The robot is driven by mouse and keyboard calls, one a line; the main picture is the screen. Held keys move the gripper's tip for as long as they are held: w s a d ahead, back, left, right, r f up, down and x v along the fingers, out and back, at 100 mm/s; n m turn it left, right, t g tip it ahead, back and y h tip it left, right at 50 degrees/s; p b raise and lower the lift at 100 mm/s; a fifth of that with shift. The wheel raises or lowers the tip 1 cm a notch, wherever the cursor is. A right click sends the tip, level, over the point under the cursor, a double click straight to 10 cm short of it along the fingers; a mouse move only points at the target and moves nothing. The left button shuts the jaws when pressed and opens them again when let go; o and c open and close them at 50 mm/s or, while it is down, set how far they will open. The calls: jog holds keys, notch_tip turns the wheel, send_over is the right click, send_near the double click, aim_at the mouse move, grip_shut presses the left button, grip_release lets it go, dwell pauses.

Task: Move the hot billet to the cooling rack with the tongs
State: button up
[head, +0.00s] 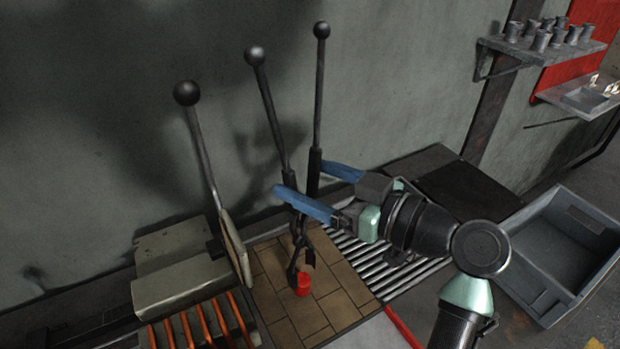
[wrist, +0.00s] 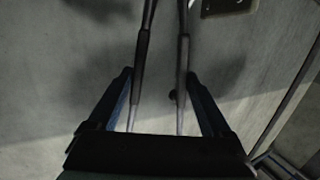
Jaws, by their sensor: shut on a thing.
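My gripper (head: 303,180) has its two blue fingers around the dark tongs (head: 298,222), one against each long handle. It is shut on the tongs, which stand steeply with their ball-ended handles up and jaws down. In the wrist view both tong handles (wrist: 183,60) run between the fingers. The billet (head: 303,286), a small glowing red cylinder, stands on the brown brick surface at the tong jaws. I cannot tell whether the jaws touch it. The slatted metal cooling rack (head: 352,255) lies to the right, partly hidden by my gripper and arm.
A ball-topped lever (head: 203,150) with a plate stands left of the tongs. Copper-coloured bars (head: 200,325) lie at the lower left. A grey bin (head: 560,250) is on the right. A wall shelf (head: 540,52) holds several cups. The wall is close behind the tongs.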

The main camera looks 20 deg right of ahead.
jog(key=shift+f+b, duration=1.4)
jog(key=shift+b, duration=0.05)
jog(key=shift+f, duration=0.1)
jog(key=shift+f+b, duration=1)
jog(key=shift+b, duration=0.1)
jog(key=shift+o, duration=1)
grip_shut()
